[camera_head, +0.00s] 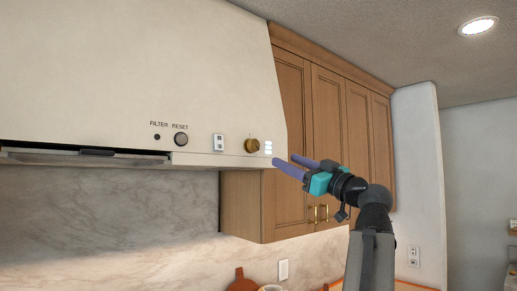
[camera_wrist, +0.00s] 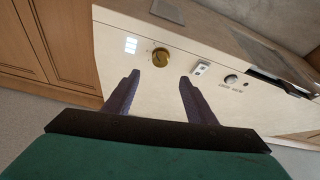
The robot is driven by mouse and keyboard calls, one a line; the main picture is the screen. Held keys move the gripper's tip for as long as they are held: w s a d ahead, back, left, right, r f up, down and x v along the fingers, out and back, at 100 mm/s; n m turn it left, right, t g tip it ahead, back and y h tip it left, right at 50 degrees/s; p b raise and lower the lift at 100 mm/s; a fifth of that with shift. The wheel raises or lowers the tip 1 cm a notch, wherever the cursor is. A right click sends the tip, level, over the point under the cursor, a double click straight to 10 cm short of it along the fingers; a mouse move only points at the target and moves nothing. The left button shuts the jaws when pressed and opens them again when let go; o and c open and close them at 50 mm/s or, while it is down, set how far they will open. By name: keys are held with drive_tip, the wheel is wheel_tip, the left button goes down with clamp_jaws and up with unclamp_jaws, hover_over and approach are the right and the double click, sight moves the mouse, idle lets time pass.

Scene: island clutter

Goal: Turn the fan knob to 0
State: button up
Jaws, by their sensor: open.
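The fan knob (camera_head: 252,146) is a round brass knob on the front of the cream range hood (camera_head: 130,65), near its lower right corner. In the wrist view the knob (camera_wrist: 161,57) lies ahead of my fingers, slightly left of the middle of the gap. My gripper (camera_head: 289,164) has purple fingers and a teal body, and it is to the right of the knob in the head view. The fingers are apart and empty, and they do not touch the knob. In the wrist view my gripper (camera_wrist: 158,84) points toward the hood front. The knob's markings are too small to read.
White indicator marks (camera_head: 268,147) sit just right of the knob. Wooden cabinets (camera_head: 327,130) stand right of the hood. The space between my fingers and the hood looks clear.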

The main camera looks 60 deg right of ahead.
sight(256, 146)
drive_tip(key=shift+w+r, duration=0.1)
drive_tip(key=shift+w, duration=0.1)
drive_tip(key=p+x, duration=0.5)
drive_tip(key=x, duration=0.7)
drive_tip(key=shift+d, duration=0.1)
drive_tip(key=shift+x, duration=0.75)
